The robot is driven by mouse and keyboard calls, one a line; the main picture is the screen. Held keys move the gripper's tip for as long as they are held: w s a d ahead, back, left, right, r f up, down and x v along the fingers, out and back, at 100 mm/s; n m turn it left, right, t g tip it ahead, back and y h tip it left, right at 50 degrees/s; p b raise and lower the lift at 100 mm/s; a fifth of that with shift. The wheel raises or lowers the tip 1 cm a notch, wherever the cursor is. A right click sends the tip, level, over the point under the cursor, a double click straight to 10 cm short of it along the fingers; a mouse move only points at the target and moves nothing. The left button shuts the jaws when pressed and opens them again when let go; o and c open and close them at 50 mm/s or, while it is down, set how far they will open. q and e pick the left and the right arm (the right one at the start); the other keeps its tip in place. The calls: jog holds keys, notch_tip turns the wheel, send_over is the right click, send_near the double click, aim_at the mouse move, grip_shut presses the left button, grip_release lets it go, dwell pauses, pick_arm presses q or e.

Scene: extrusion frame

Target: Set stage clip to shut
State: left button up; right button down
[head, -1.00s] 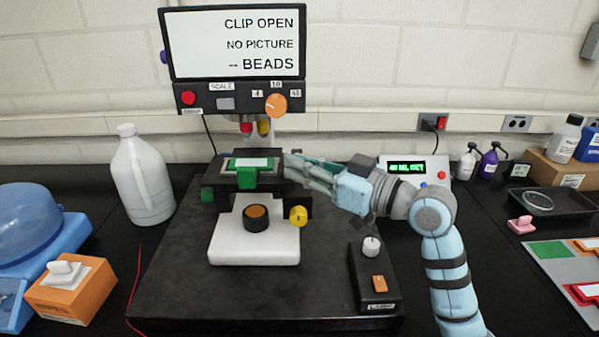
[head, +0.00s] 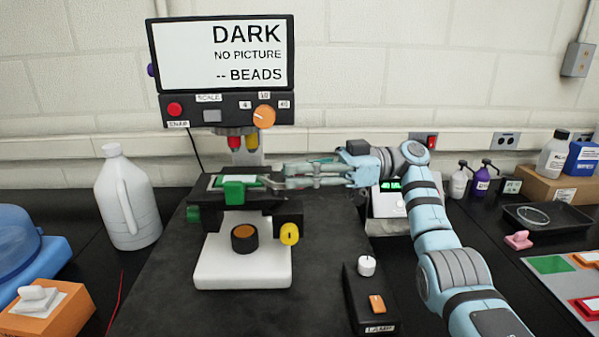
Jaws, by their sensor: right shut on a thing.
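The microscope stage (head: 257,205) is a dark plate in the middle of the view. A slide with a white face and a green tab (head: 234,191) lies on it. My right gripper (head: 272,182) reaches in from the right, its fingertips at the right edge of the slide. It is shut on the stage clip, which is small and mostly hidden by the fingers. The screen (head: 222,53) above reads "DARK", "NO PICTURE" and "-- BEADS". My left gripper is not in view.
The objective turret (head: 237,140) hangs just above the stage. A yellow knob (head: 289,234) sticks out below it. A lamp box (head: 370,295) stands front right, and a white jug (head: 128,200) stands left. The dark base front is clear.

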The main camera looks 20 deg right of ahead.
jog(key=shift+n+g, duration=0.3)
jog(key=shift+g, duration=0.2)
jog(key=c, duration=1.5)
grip_release()
jog(key=shift+w, duration=0.1)
jog(key=shift+c, duration=0.2)
jog(key=shift+f+t, duration=0.1)
jog(key=shift+t, duration=0.2)
